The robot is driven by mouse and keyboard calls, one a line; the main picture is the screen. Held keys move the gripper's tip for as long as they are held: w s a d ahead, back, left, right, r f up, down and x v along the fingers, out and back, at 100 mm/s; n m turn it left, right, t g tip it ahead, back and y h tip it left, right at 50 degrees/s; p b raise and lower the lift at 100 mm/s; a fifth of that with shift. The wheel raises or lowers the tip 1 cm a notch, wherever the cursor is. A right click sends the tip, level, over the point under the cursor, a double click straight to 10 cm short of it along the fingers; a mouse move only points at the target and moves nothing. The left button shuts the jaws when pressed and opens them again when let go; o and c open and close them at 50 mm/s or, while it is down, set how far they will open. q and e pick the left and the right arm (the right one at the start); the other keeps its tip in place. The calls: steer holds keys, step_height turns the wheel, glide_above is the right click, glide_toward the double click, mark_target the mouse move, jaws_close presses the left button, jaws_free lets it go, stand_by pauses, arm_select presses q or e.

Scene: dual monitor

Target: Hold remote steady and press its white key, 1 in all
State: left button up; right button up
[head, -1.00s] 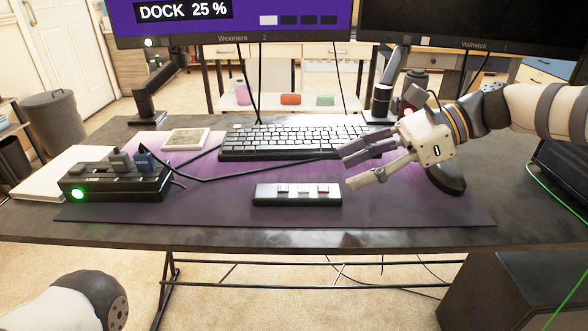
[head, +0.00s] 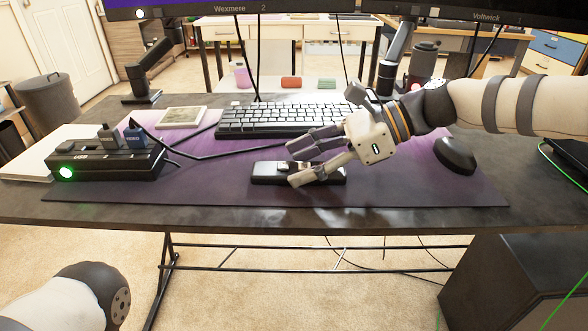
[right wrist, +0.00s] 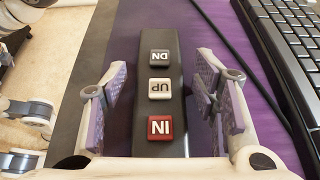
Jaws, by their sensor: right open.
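The remote (head: 262,172) is a black bar lying on the purple desk mat, partly hidden by my right gripper in the head view. In the right wrist view the remote (right wrist: 160,50) runs between the fingers. The fingers also show in the right wrist view (right wrist: 160,103).
The keyboard (head: 275,121) lies behind the remote, and a black mouse (head: 455,156) is at the right. A black dock (head: 105,164) with a green light and plugged cables stands at the left. The mat (head: 200,186) is clear left of the remote.

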steer(key=c, duration=0.7)
arm_select(q)
jaws_close()
stand_by(0.9)
